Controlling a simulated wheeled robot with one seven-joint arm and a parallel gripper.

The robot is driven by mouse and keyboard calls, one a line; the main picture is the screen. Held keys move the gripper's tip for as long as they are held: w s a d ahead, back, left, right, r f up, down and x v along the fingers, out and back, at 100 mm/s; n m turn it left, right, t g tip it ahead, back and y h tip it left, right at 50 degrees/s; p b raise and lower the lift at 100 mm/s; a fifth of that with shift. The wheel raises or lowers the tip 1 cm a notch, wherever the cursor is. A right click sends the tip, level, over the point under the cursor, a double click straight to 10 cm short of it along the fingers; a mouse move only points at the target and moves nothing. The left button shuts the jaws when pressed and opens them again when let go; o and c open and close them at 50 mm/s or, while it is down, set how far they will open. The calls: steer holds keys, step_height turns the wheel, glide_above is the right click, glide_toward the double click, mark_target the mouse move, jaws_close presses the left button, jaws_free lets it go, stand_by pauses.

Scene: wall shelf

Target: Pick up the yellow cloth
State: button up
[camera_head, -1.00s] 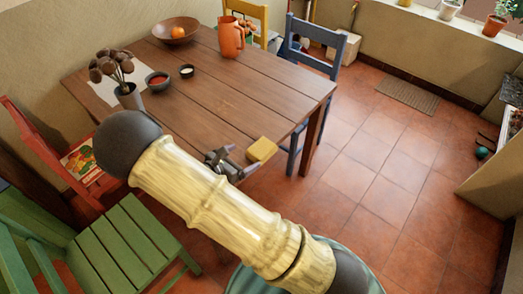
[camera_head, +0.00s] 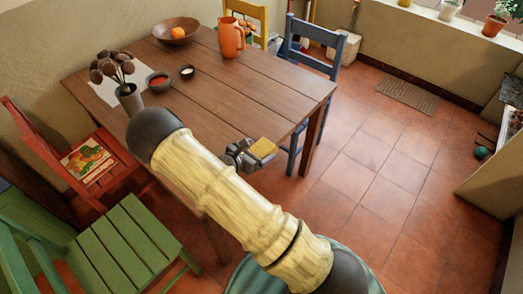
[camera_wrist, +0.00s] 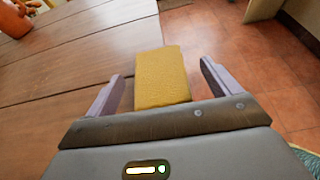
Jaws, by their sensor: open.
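The yellow cloth (camera_head: 262,149) is a small folded block on the near right edge of the wooden table (camera_head: 225,90). My gripper (camera_head: 252,150) is right at the cloth in the head view, partly behind my arm. In the wrist view the cloth (camera_wrist: 162,78) lies between the two open fingers of my gripper (camera_wrist: 158,85), with a gap on each side. The cloth's near end meets the gripper's front edge in the picture; I cannot tell whether they touch. The cloth's far end reaches toward the table edge.
An orange jug (camera_head: 231,37), a wooden bowl with an orange (camera_head: 177,34), small bowls (camera_head: 158,81) and a vase of dried stems (camera_head: 129,95) stand farther back. Blue (camera_head: 312,58), red (camera_head: 90,150) and green (camera_head: 125,245) chairs surround the table. Tiled floor (camera_head: 380,180) is open at right.

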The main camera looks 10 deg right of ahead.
mark_target(261, 149)
steer(key=shift+x, duration=1.5)
steer(key=shift+a, duration=0.15)
steer(key=shift+s, duration=0.1)
steer(key=c, duration=1.1)
